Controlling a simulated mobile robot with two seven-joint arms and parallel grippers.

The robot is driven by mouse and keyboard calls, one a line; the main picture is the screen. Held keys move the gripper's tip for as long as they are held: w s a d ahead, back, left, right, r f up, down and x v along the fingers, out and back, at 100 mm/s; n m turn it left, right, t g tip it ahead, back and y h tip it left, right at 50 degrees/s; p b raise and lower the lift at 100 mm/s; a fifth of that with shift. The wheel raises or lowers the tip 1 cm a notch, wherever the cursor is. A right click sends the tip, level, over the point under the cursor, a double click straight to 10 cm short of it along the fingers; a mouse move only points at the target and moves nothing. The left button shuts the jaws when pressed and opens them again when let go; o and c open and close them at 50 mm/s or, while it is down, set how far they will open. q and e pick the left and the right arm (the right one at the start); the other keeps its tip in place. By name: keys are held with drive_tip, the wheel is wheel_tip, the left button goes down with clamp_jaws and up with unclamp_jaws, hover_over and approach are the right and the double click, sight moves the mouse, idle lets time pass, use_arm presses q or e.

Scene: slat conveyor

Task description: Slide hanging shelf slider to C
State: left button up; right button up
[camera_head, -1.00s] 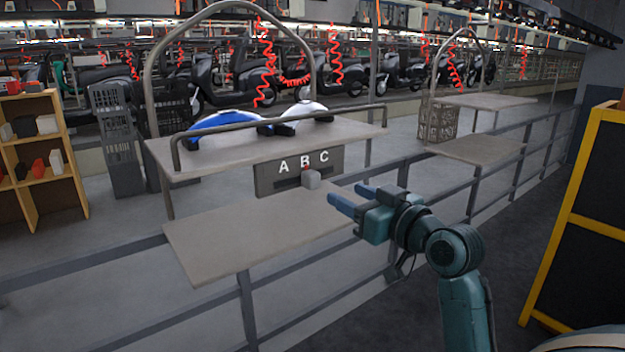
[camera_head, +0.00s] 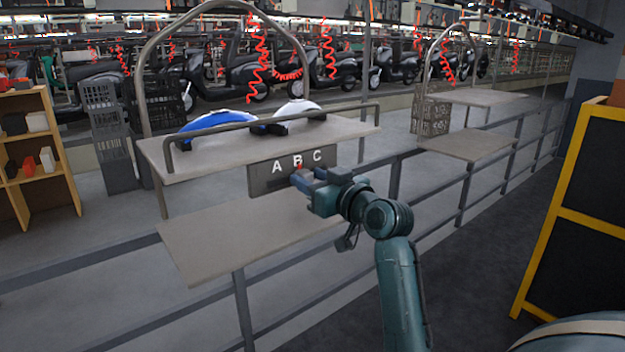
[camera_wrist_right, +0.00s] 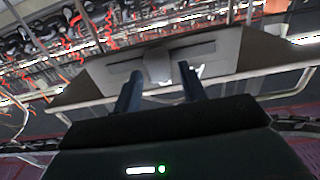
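The grey panel (camera_head: 325,158) with the letters A, B and C hangs under the upper shelf; it also shows in the right wrist view (camera_wrist_right: 220,62). Its slider, with a red pointer (camera_head: 299,166), is at B. In the head view my right gripper (camera_head: 303,178) covers most of the slider's grey block. In the right wrist view the block (camera_wrist_right: 157,66) shows between the two fingertips (camera_wrist_right: 160,75), with gaps beside it. My right gripper is open around or just in front of the block; contact cannot be told. My left gripper is not in view.
A lower shelf (camera_head: 215,240) lies below the panel, bare. The upper shelf (camera_head: 200,158) has a rail and holds blue and white parts (camera_head: 215,122). A metal railing (camera_head: 241,300) runs in front. A yellow-framed dark board (camera_head: 575,215) stands at the right.

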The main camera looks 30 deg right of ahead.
sight(319, 166)
clamp_jaws()
drive_tip(key=shift+d, duration=0.1)
drive_tip(key=shift+w+d+r+b, duration=0.15)
drive_tip(key=shift+d+b, duration=0.3)
drive_tip(key=shift+d, duration=2.2)
drive_tip(key=shift+o, duration=1)
unclamp_jaws()
